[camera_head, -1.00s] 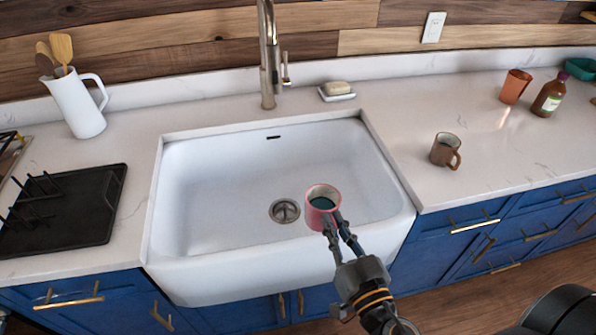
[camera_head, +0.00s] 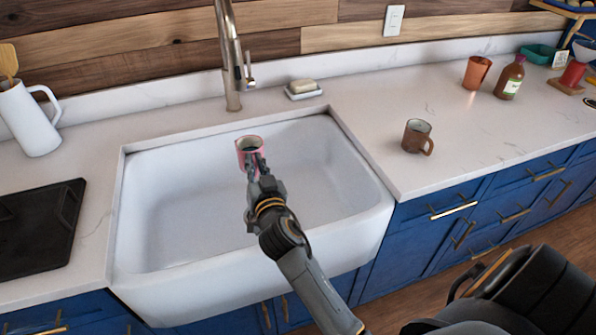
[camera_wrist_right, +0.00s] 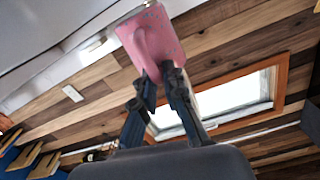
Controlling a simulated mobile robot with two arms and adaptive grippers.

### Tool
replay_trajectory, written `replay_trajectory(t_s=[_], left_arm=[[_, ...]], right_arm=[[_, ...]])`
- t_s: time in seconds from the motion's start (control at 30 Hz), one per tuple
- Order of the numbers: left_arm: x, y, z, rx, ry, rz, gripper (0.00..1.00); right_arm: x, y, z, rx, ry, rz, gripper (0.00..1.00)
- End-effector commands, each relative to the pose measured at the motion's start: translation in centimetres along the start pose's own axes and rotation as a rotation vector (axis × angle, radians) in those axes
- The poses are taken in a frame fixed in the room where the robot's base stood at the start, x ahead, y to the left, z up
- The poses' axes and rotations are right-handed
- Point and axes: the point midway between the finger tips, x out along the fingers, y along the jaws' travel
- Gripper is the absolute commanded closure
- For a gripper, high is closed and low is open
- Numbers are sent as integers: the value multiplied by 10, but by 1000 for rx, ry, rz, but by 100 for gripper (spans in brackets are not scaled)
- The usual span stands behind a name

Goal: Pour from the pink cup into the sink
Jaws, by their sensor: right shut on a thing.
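The pink cup (camera_head: 243,146) is above the back part of the white sink (camera_head: 180,225) in the head view, with dark contents showing inside its rim. My right gripper (camera_head: 256,165) is shut on the cup at its near side. In the right wrist view the pink cup (camera_wrist_right: 152,40) is between the fingertips of my right gripper (camera_wrist_right: 160,75), and its handle shows. The cup looks about upright in the head view. My arm hides part of the sink basin and its drain. My left gripper is not in view.
A tall faucet (camera_head: 230,60) stands behind the sink, with a soap dish (camera_head: 303,93) beside it. A brown mug (camera_head: 416,137), an orange cup (camera_head: 476,72) and a bottle (camera_head: 510,78) stand on the right counter. A white pitcher (camera_head: 30,120) and black rack (camera_head: 38,230) are at left.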

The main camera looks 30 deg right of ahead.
Motion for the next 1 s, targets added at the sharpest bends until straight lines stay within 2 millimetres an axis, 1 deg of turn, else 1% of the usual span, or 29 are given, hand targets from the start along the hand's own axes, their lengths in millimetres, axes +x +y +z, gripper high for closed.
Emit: replay_trajectory(t_s=[0.23,0.43,1.0], left_arm=[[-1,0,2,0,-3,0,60],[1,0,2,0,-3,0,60],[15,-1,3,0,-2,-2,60]], right_arm=[[0,-1,-2,-7,3,0,100],[0,3,0,14,5,3,100],[-1,31,9,274,12,3,100]])
